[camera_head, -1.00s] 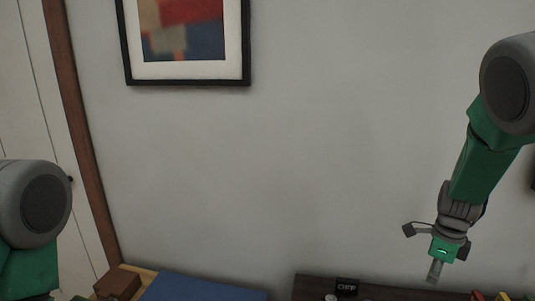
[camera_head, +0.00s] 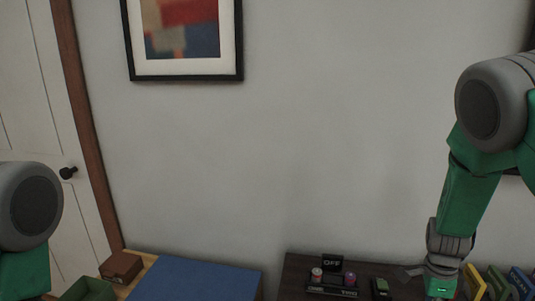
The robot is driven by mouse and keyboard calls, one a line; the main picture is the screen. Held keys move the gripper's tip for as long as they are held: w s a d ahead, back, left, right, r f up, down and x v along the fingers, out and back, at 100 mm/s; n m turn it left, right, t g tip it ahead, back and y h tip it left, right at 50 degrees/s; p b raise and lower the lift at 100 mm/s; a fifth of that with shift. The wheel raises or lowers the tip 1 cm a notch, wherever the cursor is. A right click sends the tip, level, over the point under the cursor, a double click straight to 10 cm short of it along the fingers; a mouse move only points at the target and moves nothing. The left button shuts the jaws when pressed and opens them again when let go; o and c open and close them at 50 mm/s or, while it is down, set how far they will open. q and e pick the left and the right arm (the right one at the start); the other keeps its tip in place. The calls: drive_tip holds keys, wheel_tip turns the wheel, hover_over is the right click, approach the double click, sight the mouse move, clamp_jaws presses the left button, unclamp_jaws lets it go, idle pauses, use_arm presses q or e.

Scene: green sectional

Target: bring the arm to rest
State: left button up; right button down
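My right arm (camera_head: 468,195) comes in from the right, green and grey, and hangs down in front of the dark surface. My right gripper (camera_head: 436,287) is at its lower end, near the bottom edge of the view. Its fingertips are cut off or hidden, so its opening does not show. Of my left arm (camera_head: 25,225), only a grey joint and a green link show at the left edge. My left gripper is out of view.
A dark surface (camera_head: 295,280) holds a black OFF sign (camera_head: 332,262), small round items, a small green item (camera_head: 380,286) and several colored upright items (camera_head: 497,283). A blue panel (camera_head: 195,280), brown box (camera_head: 121,266) and green bin (camera_head: 88,290) lie left. A wall stands behind.

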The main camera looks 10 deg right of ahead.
drive_tip(key=s+a+f+n, duration=0.2)
drive_tip(key=s+f+n, duration=0.35)
drive_tip(key=s, duration=0.25)
drive_tip(key=s+a+f+n, duration=0.3)
drive_tip(key=s+f+n, duration=0.1)
drive_tip(key=s+n, duration=0.25)
drive_tip(key=s+a+f+n, duration=0.1)
drive_tip(key=s+a+n, duration=0.8)
drive_tip(key=s, duration=0.4)
wheel_tip(320, 180, down, 10)
drive_tip(key=w+a+n+t+y+b, duration=0.1)
drive_tip(key=n+b, duration=0.2)
drive_tip(key=b, duration=0.7)
drive_tip(key=shift+w+r, duration=0.15)
drive_tip(key=shift+w, duration=0.15)
